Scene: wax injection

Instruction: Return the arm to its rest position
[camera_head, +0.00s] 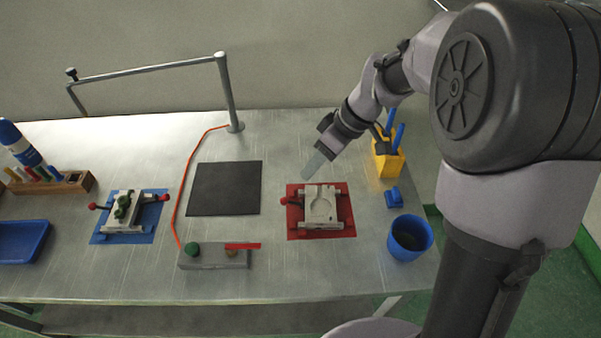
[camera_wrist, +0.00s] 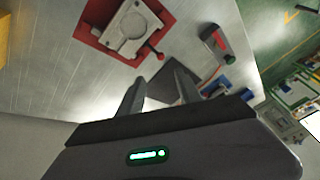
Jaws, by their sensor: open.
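My gripper (camera_head: 317,163) is in the air above the back right part of the metal table (camera_head: 280,150), behind the red mat. It also shows in the wrist view (camera_wrist: 160,88), with its two fingers apart and nothing between them. The arm comes in from the right side of the head view and is bent, reaching over the table. A grey mould (camera_head: 321,206) with a round cavity lies on the red mat (camera_head: 348,230), apart from the fingers. Both also show in the wrist view at the top.
A yellow holder (camera_head: 388,163) stands close to the right of my gripper, with a blue cup (camera_head: 409,238) nearer the front. A black mat (camera_head: 226,189) lies left of the red mat. A metal frame (camera_head: 228,95) rises at the back. A second mould (camera_head: 125,208) sits on a blue mat.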

